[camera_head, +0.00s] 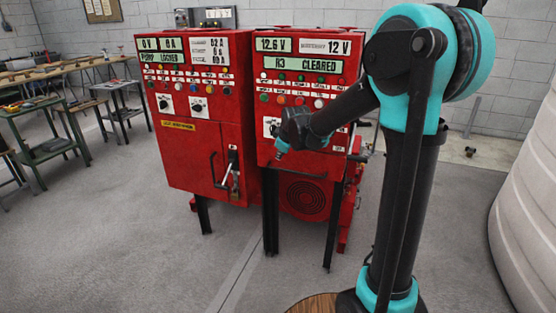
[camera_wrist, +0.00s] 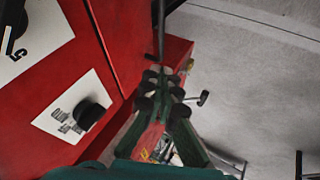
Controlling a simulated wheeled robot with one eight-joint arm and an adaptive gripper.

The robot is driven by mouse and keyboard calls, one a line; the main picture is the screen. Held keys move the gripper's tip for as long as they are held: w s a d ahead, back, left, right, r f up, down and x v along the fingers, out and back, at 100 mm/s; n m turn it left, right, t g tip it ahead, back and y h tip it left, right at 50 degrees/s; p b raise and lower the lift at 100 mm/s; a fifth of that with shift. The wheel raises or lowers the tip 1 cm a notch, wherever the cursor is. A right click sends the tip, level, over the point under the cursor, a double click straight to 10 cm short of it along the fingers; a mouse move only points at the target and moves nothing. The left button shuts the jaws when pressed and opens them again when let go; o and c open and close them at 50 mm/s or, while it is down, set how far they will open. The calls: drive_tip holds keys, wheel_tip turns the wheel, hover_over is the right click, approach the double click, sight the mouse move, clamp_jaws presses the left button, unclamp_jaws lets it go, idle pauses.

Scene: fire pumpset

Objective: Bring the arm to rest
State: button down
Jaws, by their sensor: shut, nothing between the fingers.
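My arm (camera_head: 408,150), teal and black, stands at the right in the head view, its forearm bent down and to the left. My gripper (camera_head: 281,152) is in front of the right red control cabinet (camera_head: 265,127), below its rows of buttons. I cannot tell in that view whether it touches the cabinet. In the wrist view my gripper (camera_wrist: 160,76) has its fingers together, with nothing seen between them. A black knob (camera_wrist: 90,116) on a white plate is left of the fingers.
The left red cabinet (camera_head: 205,150) has a lever handle on its door. Workbenches (camera_head: 48,140) stand at the far left. A large pale ribbed tank (camera_head: 530,190) is close on the right. Grey floor (camera_head: 130,230) is clear at the front left.

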drive_tip(key=s+d+f+m+g, duration=0.1)
drive_tip(key=s+d+f+m, duration=0.3)
drive_tip(key=s, duration=0.6)
drive_tip(key=s+d+f+m+g+h, duration=0.1)
drive_tip(key=s+d+f+m, duration=0.3)
drive_tip(key=s+d, duration=0.4)
drive_tip(key=s+d+f+m+h, duration=0.1)
drive_tip(key=s+d+f+m, duration=0.3)
drive_tip(key=s, duration=1)
drive_tip(key=shift+s+d+f+m+g, duration=0.2)
drive_tip(key=shift+s+d+m+g, duration=0.15)
drive_tip(key=shift+d, duration=0.7)
drive_tip(key=shift+w, duration=0.2)
